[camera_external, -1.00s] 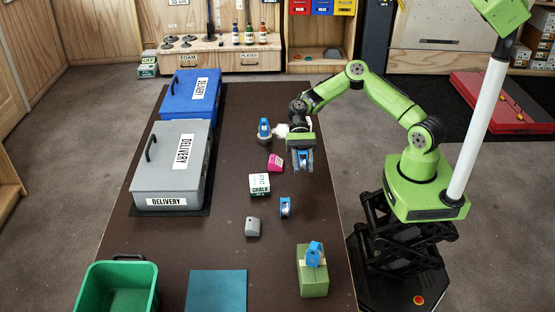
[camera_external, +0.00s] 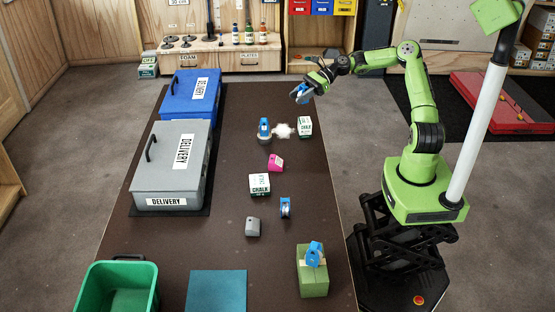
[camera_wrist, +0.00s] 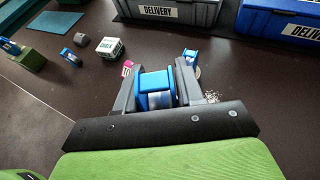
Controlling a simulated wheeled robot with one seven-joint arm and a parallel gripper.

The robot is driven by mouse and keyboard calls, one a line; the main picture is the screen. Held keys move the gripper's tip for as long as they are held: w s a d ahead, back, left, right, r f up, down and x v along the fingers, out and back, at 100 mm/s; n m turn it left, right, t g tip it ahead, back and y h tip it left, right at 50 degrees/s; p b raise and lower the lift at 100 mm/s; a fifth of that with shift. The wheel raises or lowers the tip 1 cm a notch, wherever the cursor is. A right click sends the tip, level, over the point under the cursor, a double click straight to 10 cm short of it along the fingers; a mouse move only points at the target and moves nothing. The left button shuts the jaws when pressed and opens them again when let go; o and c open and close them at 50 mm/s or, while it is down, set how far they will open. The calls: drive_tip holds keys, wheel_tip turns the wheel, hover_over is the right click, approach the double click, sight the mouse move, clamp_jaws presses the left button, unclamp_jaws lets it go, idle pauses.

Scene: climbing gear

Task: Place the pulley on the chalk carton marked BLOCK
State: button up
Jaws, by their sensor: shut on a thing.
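My gripper (camera_external: 300,97) is shut on a blue pulley (camera_wrist: 155,92) with a pale grey middle, held above the far end of the dark table. In the wrist view the pulley sits between the fingers of my gripper (camera_wrist: 157,85). A white and green chalk carton (camera_external: 304,127) stands on the table near the far right, below and nearer the camera than my gripper. A second chalk carton (camera_external: 259,184) stands mid-table and also shows in the wrist view (camera_wrist: 110,47). The small print is too blurred to tell which carton is marked BLOCK.
A blue pulley-like item (camera_external: 264,130) stands beside spilled white powder (camera_external: 282,131). A pink block (camera_external: 275,162), another blue pulley (camera_external: 285,207), a grey block (camera_external: 252,227) and a green box (camera_external: 313,281) bearing a blue item are nearer. Delivery cases (camera_external: 172,182) line the left.

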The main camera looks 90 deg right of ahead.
sight(301, 121)
drive_tip(key=shift+s+d+r+m+h, duration=0.15)
drive_tip(key=shift+s+d+m+h, duration=0.1)
drive_tip(key=shift+d, duration=0.25)
drive_tip(key=shift+s+d+r+m+h, duration=0.1)
drive_tip(key=shift+s+d+m+h, duration=0.1)
drive_tip(key=shift+d, duration=0.3)
drive_tip(key=shift+t, duration=0.3)
drive_tip(key=f+b, duration=0.1)
drive_tip(key=f, duration=0.2)
drive_tip(key=f+b, duration=0.2)
drive_tip(key=f, duration=0.1)
drive_tip(key=f+b, duration=0.2)
drive_tip(key=f, duration=0.2)
drive_tip(key=shift+s+d, duration=0.1)
drive_tip(key=shift+d, duration=0.2)
drive_tip(key=o, duration=1.1)
